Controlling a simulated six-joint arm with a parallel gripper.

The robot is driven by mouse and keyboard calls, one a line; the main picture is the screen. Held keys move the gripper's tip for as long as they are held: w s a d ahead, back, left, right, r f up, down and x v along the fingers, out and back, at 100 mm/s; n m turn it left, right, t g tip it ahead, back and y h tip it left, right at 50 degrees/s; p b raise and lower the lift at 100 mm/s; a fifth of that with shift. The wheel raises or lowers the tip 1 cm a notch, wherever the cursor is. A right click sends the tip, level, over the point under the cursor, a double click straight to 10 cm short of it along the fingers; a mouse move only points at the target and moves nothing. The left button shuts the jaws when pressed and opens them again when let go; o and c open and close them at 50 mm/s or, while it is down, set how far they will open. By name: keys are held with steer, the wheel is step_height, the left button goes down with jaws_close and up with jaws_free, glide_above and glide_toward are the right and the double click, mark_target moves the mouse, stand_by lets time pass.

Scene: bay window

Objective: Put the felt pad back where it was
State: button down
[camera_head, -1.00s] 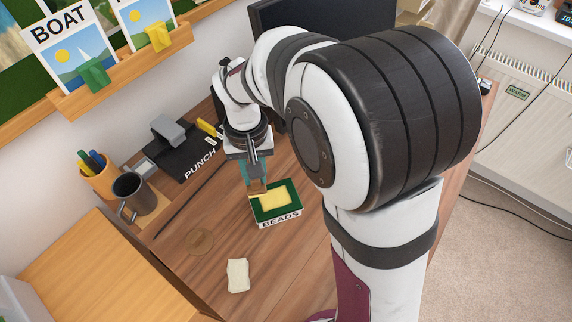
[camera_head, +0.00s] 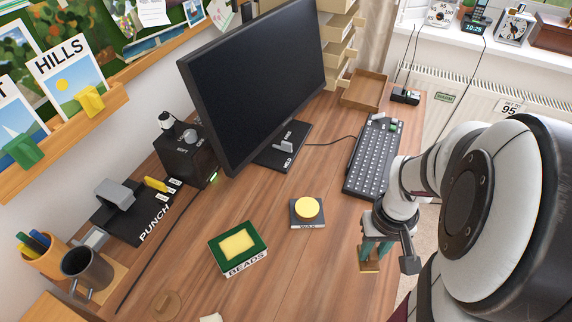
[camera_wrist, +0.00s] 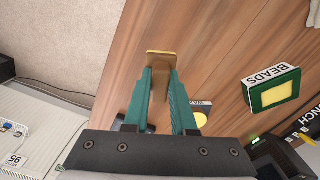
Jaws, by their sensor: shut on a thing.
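My gripper (camera_head: 377,250) is shut on a flat tan-brown piece that I take to be the felt pad (camera_head: 370,266). It is held above the right part of the desk, in front of the keyboard. In the wrist view the teal fingers of my gripper (camera_wrist: 160,80) close on the pad (camera_wrist: 161,54), whose flat end shows beyond the tips. Part of the pad is hidden between the fingers. I cannot tell its exact height above the wood.
The green BEADS box (camera_head: 238,262) and the WAX box (camera_head: 307,224) with a yellow disc stand left of my gripper. The keyboard (camera_head: 373,158) lies behind it. A round brown disc (camera_head: 168,305) lies at the front left. Bare desk lies between the boxes and my gripper.

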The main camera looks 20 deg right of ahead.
steer(key=w+a+f, duration=0.4)
steer(key=w, duration=0.1)
steer(key=w+a+f, duration=0.2)
steer(key=w, duration=0.1)
steer(key=shift+a+f, duration=0.2)
steer(key=shift+a, duration=0.1)
steer(key=f, duration=0.4)
steer(key=shift+w+a+f, duration=0.1)
steer(key=shift+w, duration=0.15)
steer(key=shift+f, duration=0.1)
steer(key=c, duration=0.7)
jaws_free()
steer(key=shift+c, duration=0.2)
